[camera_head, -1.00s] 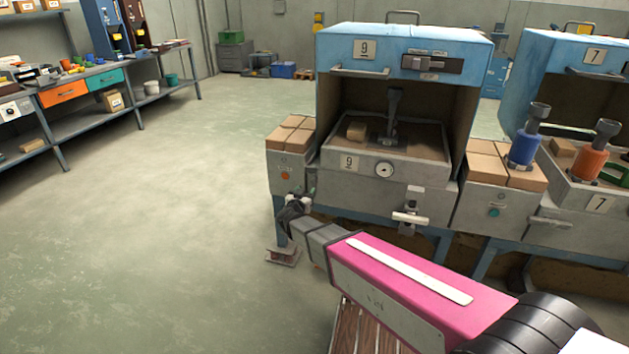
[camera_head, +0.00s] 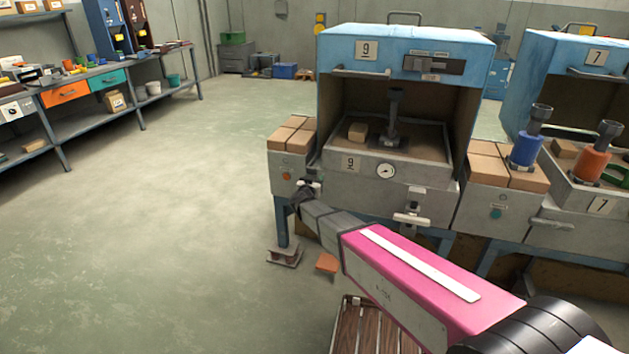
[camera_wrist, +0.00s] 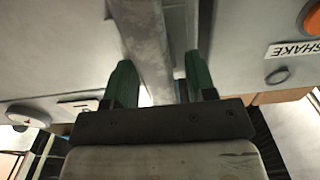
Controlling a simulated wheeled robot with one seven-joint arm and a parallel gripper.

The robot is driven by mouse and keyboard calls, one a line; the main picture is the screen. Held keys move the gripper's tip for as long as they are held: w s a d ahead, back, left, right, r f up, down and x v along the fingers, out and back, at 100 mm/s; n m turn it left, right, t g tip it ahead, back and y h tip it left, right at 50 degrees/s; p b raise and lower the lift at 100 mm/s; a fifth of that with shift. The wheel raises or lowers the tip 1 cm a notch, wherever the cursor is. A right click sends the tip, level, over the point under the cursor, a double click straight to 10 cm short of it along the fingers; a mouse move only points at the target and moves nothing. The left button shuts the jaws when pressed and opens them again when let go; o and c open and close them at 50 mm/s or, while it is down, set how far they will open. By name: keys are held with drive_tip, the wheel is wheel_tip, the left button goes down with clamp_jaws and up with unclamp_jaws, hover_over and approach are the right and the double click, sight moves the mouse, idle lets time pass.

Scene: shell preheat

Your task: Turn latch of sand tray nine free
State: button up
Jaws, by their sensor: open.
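Sand tray nine (camera_head: 340,172) sits in the blue hooded station marked 9, with its number plate and a round gauge on the front. A pale latch (camera_head: 310,184) shows at the tray's front left, partly hidden by my gripper (camera_head: 303,196). A second pale latch with a crossbar (camera_head: 412,216) is at the front right. In the wrist view my gripper (camera_wrist: 158,62) is open, its green fingers on either side of a grey metal bar (camera_wrist: 145,35). I cannot tell whether the fingers touch the bar.
A side block with brown bricks and an orange button (camera_wrist: 312,18) is close beside my gripper. Station 7 (camera_head: 515,75) stands at right. A wooden pallet (camera_head: 357,325) and an orange piece (camera_head: 327,263) lie below my arm. The floor at left is clear.

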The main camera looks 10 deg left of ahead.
clamp_jaws()
drive_tip(key=shift+d+f+m, duration=0.1)
drive_tip(key=shift+d+m, duration=0.1)
drive_tip(key=shift+m, duration=0.95)
drive_tip(key=shift+d+m, duration=0.15)
drive_tip(key=shift+m, duration=1)
unclamp_jaws()
drive_tip(key=shift+s, duration=0.1)
drive_tip(key=s, duration=1)
drive_tip(key=shift+s+a, duration=0.35)
drive_tip(key=shift+a, duration=0.1)
